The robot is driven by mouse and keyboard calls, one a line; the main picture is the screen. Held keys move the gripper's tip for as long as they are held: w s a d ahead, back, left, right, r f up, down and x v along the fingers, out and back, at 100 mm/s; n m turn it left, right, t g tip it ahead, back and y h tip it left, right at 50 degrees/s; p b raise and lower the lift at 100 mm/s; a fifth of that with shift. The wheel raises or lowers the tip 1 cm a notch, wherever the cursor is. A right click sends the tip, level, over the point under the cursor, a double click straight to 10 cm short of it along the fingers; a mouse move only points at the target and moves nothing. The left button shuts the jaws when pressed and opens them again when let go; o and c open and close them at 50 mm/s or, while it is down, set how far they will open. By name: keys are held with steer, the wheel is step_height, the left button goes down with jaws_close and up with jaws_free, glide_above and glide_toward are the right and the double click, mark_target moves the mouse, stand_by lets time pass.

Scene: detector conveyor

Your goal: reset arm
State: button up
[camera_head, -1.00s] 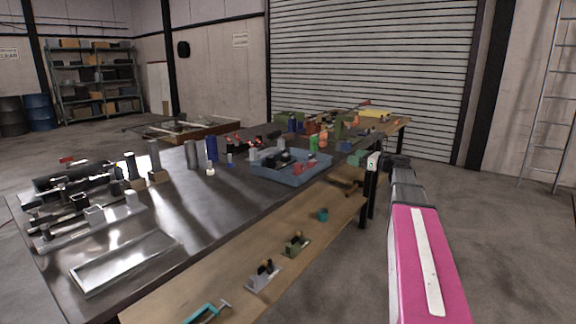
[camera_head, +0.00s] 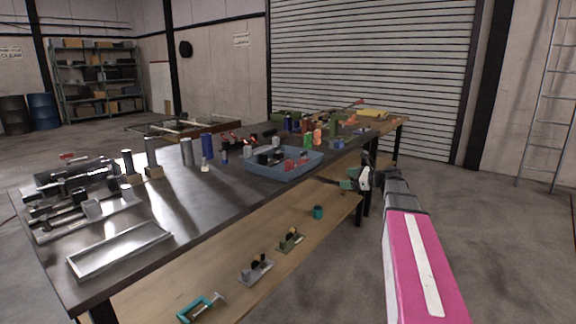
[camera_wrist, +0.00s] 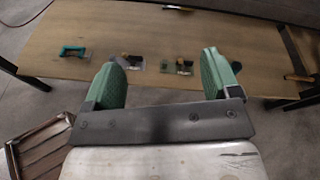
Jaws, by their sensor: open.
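My gripper (camera_wrist: 161,75) shows in the wrist view with its two green fingers spread wide apart and nothing between them. Beyond the fingers lies the wooden lower shelf (camera_wrist: 130,30) of the workbench. In the head view my arm reaches forward on the right, and my gripper (camera_head: 350,182) is beside the bench's right edge, partly hidden by the wrist. The dark bench top (camera_head: 120,215) carries tools and parts, and a blue bin (camera_head: 285,170) stands on it.
The lower shelf holds a teal clamp (camera_head: 200,307), small blocks (camera_head: 257,268) and a teal cup (camera_head: 318,212). An empty metal tray (camera_head: 120,250) lies at the bench's near end. The floor (camera_head: 500,220) at right is clear. A ladder (camera_head: 550,100) leans on the wall.

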steer(key=s+a+f+n+g+h, duration=0.3)
steer(key=s+f+n+h, duration=0.3)
steer(key=s+f+n, duration=0.4)
steer(key=s+a+f+n+g+h, duration=0.3)
steer(key=s+f+n+g+h, duration=0.2)
steer(key=s+f+n, duration=0.5)
steer(key=s+f+h, duration=0.1)
steer(key=s+f, duration=0.5)
steer(key=f, duration=0.2)
steer(key=shift+s+f+n, duration=0.25)
steer(key=shift+f+n, duration=0.05)
steer(key=shift+n, duration=0.1)
steer(key=shift+a, duration=0.1)
